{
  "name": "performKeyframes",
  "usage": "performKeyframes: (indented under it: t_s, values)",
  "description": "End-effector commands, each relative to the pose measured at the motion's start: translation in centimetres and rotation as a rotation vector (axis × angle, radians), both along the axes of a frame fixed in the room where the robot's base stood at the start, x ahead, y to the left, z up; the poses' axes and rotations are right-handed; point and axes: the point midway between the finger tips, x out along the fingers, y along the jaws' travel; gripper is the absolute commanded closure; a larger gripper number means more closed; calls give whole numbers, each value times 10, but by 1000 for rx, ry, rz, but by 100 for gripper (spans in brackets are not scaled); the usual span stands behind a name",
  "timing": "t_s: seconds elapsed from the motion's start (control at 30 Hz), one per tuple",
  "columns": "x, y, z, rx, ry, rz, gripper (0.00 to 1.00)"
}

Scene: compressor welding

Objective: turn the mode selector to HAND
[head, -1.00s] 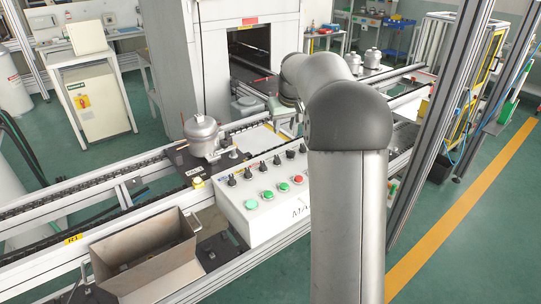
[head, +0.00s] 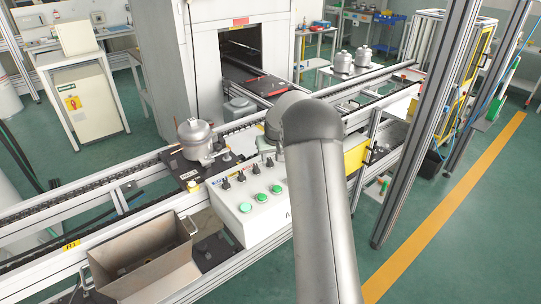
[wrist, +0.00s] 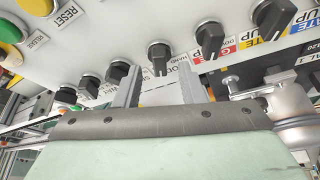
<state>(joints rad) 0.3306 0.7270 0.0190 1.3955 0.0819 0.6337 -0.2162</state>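The white control panel (head: 238,222) carries a row of black selector knobs (head: 226,182). In the wrist view, the panel (wrist: 110,22) fills the top, with several black knobs along it. My gripper (wrist: 158,80) is open, its two grey fingers apart and pointing at the panel. One black knob (wrist: 159,54) lies just beyond the fingertips, in line with the gap; I cannot tell whether they touch.
Green buttons (head: 261,197) sit on the panel below the knobs. A compressor (head: 196,139) stands on the conveyor behind it. An open metal box (head: 140,258) is at the front left. An aluminium post (head: 424,130) rises on the right.

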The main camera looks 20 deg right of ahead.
Motion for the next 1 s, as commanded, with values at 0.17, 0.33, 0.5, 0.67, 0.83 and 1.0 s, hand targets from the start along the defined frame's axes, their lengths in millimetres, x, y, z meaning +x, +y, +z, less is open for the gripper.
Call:
performKeyframes:
  t_s: [0.17,0.33,0.5,0.67,0.83,1.0]
  values:
    - [6,-1,-13,0,0,0,64]
    - [7,-1,-16,0,-1,0,64]
    - [7,-1,-16,0,-1,0,69]
    - [7,-1,-16,0,-1,0,100]
    - [7,-1,-16,-1,-1,4,100]
    - [6,-3,-17,0,-2,37,100]
